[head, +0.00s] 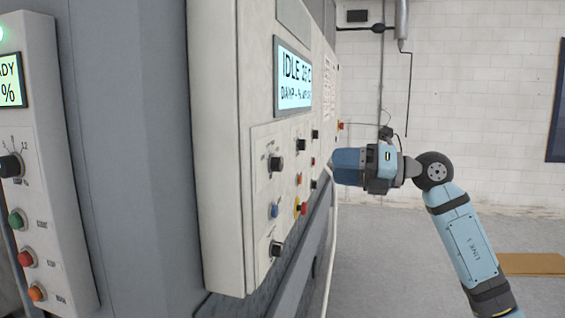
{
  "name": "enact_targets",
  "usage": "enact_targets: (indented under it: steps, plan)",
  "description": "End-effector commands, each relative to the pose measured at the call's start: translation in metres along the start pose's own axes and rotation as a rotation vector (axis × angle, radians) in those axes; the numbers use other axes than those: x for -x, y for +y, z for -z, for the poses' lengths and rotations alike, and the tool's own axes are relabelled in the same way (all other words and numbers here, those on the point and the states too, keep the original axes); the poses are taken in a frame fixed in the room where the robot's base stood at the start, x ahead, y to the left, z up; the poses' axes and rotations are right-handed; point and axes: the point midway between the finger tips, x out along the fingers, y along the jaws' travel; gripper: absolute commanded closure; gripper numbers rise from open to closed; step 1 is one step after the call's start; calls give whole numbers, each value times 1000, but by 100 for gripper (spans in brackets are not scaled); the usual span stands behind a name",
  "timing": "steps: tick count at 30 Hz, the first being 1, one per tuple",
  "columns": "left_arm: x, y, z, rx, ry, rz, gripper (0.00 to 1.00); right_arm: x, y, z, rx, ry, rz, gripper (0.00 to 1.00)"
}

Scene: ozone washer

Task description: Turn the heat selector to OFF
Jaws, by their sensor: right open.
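The white control panel (222,150) stands at the centre, seen at a steep angle. It carries several black rotary knobs: one at upper left (275,163), one at lower left (276,248) and others farther along, including one near the top (301,144). The labels are too small to read, so I cannot tell which knob is the heat selector or where it points. My right gripper (332,166) is open at the far side of the panel, pointing left towards its face. Its fingertips are small and hard to make out; I see no contact with a knob. My left gripper is out of view.
A lit display (293,78) reads "IDLE" above the knobs. The panel also has a blue button (274,211) and a red button on yellow (297,206). A second panel (38,120) with a knob and coloured buttons stands at left.

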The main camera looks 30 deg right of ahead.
Motion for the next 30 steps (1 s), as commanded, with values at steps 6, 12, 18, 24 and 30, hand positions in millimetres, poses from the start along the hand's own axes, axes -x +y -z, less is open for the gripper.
enact_targets:
  steps: [6, 12, 18, 24, 30]
  plan:
    - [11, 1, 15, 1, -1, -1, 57, -48, 4, -3, -4, 1, -6, 39]
    - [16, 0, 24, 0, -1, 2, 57, -87, 3, -2, -4, 0, -6, 39]
    - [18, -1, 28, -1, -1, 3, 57, -108, 1, -1, -3, 0, -4, 39]
    - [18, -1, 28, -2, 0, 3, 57, -113, 0, 0, -3, 1, -3, 39]
    - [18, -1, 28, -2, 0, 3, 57, -113, 0, 0, -3, 0, -2, 46]
